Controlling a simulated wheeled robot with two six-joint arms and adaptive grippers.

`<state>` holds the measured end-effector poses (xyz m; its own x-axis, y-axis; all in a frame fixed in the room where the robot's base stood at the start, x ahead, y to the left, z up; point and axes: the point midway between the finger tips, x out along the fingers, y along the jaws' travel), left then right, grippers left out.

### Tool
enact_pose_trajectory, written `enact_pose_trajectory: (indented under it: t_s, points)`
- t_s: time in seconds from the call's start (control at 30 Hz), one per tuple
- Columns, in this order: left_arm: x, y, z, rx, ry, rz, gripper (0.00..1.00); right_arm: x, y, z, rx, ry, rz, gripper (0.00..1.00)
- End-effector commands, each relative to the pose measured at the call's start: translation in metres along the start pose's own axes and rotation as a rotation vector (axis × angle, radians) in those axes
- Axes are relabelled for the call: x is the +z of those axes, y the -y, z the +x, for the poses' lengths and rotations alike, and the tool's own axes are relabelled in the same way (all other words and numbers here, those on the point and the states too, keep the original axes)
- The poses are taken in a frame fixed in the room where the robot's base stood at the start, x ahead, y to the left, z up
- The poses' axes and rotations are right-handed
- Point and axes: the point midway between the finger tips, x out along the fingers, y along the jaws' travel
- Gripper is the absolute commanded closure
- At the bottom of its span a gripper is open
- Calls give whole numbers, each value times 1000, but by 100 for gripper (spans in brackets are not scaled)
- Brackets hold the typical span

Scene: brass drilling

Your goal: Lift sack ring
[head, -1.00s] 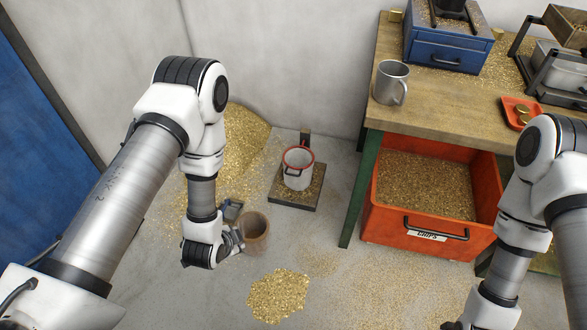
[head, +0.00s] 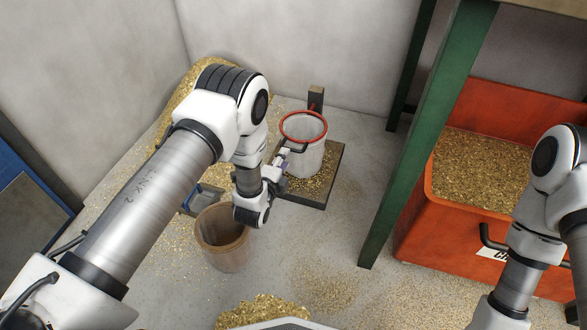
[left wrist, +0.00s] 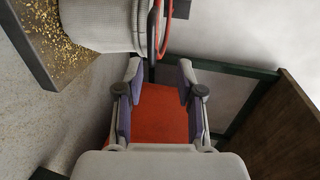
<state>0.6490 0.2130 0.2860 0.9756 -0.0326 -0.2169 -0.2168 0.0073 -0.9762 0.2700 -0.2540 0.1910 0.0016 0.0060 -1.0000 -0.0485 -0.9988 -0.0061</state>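The red sack ring (head: 303,126) sits around the top of a pale sack (head: 308,158), with a dark handle (head: 293,147) on its near left side. In the left wrist view the ring (left wrist: 167,28) and sack (left wrist: 105,24) show at the top, beyond the fingers. My left gripper (head: 282,161) is beside the sack, near the handle. Its fingers (left wrist: 160,75) stand apart with nothing seen between them. Whether a finger touches the handle cannot be told. My right gripper is out of view; only its arm shows.
The sack stands on a dark platform (head: 327,188) with a short post (head: 316,97) behind. A brown bucket (head: 224,247) stands below my left wrist. A green bench leg (head: 410,165) and an orange chip bin (head: 420,220) are to the right. Brass chips lie on the floor.

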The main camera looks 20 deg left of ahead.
Motion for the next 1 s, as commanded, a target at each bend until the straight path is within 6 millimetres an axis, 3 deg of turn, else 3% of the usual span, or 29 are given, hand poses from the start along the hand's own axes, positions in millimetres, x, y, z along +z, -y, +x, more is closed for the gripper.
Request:
enact_pose_trajectory:
  t_s: [0.03,0.07,0.23,0.57,0.87,0.97,1.0]
  points:
    - [0,-16,4,-2,-1,0,63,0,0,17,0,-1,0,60]
    - [0,-17,4,-2,-1,0,63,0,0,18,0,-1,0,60]
    - [0,-16,17,-4,-1,-1,63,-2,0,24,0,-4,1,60]
    - [0,-17,75,-2,-1,-1,63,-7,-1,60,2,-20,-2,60]
    - [0,-13,81,1,-1,-1,63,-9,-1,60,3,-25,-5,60]
    - [0,-13,81,1,-1,-1,95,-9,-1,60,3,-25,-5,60]
    - [0,-13,81,1,-1,-1,100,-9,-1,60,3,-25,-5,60]
